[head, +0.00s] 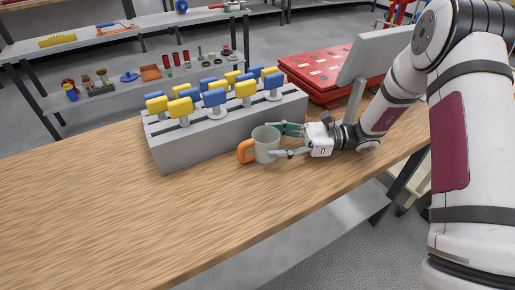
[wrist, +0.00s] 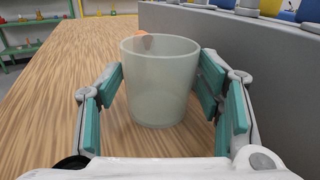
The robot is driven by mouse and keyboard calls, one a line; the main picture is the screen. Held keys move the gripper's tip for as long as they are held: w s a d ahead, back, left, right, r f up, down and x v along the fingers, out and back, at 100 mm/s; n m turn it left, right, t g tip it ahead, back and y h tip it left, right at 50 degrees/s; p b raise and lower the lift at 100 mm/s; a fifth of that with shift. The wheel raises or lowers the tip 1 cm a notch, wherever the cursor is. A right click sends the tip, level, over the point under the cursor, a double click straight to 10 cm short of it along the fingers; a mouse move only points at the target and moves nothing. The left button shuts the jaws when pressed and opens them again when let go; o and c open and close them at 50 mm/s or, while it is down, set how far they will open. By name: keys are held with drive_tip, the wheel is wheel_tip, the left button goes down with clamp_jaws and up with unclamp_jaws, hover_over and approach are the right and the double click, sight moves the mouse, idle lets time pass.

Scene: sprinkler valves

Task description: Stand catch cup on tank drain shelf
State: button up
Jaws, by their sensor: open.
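The catch cup (head: 266,146), a grey-green cup with an orange handle, stands upright on the wooden table in front of the grey valve block. In the wrist view the cup (wrist: 159,85) is translucent and looks empty, with its handle mostly hidden behind it. My gripper (head: 289,142) is open, low over the table, with its fingers reaching toward the cup from the right. In the wrist view the teal finger pads (wrist: 165,95) stand on either side of the cup, with a gap on the left. I cannot tell which surface is the tank drain shelf.
The grey block (head: 228,129) with several blue and yellow valve handles stands close behind the cup. A red perforated case (head: 310,75) lies at the back right. Shelves (head: 150,82) with small parts stand beyond. The table's left and front (head: 120,220) are clear.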

sight(261, 141)
drive_tip(key=shift+s+a, duration=0.15)
drive_tip(key=shift+a, duration=0.8)
drive_tip(key=shift+s+a, duration=0.15)
drive_tip(key=shift+a, duration=0.8)
drive_tip(key=c, duration=1)
drive_tip(key=shift+o, duration=0.2)
drive_tip(key=shift+r, duration=0.1)
